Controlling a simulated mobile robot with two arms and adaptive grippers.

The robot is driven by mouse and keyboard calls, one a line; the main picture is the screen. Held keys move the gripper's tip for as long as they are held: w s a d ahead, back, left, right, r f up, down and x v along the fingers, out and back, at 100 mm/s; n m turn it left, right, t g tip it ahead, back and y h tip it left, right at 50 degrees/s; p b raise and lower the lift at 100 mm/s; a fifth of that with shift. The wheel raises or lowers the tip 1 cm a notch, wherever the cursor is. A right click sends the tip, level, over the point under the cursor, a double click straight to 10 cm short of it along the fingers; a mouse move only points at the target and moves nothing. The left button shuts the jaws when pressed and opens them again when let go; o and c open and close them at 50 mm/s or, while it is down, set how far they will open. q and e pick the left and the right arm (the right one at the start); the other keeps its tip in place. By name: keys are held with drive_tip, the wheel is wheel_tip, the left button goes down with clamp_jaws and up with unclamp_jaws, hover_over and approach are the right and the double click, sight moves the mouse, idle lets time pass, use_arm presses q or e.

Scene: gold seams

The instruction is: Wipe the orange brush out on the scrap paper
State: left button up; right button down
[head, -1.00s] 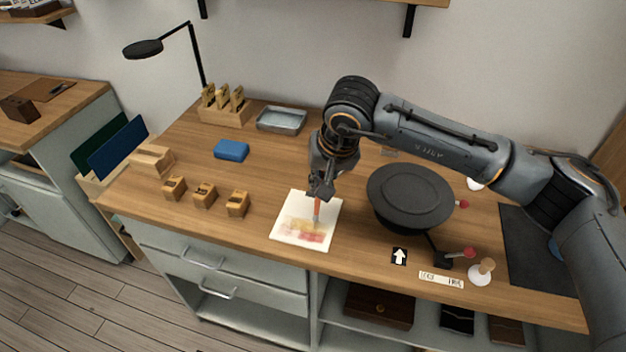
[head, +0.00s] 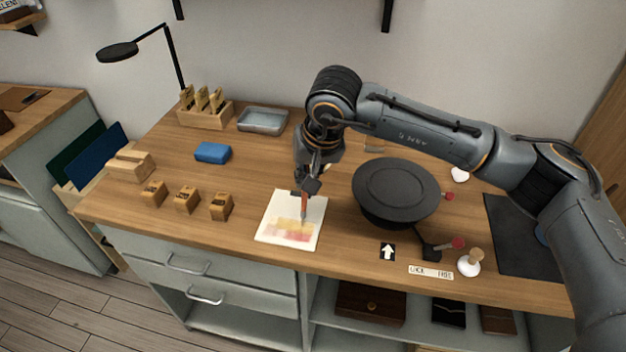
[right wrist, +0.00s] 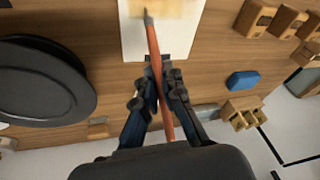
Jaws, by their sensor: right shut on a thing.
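The orange brush (head: 304,207) is in my right gripper (head: 308,186), which is shut on its handle. The brush points down at the scrap paper (head: 312,212), with its dark tip over the paper's painted part. The paper is white with yellow, orange and red smears on its lower half. In the right wrist view the brush (right wrist: 155,50) runs between the fingers of my right gripper (right wrist: 158,82), and its tip is at the tan smear on the paper (right wrist: 140,42). I cannot tell whether the tip touches the paper. My left gripper is not in view.
A black round turntable (head: 396,190) stands just right of the paper. Several small wooden blocks (head: 187,199) stand to its left. A blue block (head: 213,152), a metal tray (head: 263,121) and a wooden holder (head: 205,112) are behind. A dark mat (head: 520,235) lies at right.

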drive_tip(key=shift+w+a+b, duration=0.75)
drive_tip(key=shift+w+a, duration=1.3)
drive_tip(key=shift+a, duration=1.15)
drive_tip(key=shift+s+d+b, duration=1.5)
drive_tip(key=shift+d+b, duration=0.25)
drive_tip(key=shift+d, duration=2.75)
drive_tip(key=shift+w+a, duration=0.25)
drive_tip(key=shift+a, duration=0.6)
drive_tip(key=shift+w+a, duration=0.3)
drive_tip(key=shift+a, duration=0.5)
drive_tip(key=shift+w+a, duration=0.25)
drive_tip(key=shift+a, duration=0.6)
drive_tip(key=a, duration=0.2)
drive_tip(key=w+a, duration=0.1)
drive_tip(key=a, duration=0.1)
drive_tip(key=shift+w, duration=0.15)
drive_tip(key=shift+d, duration=0.1)
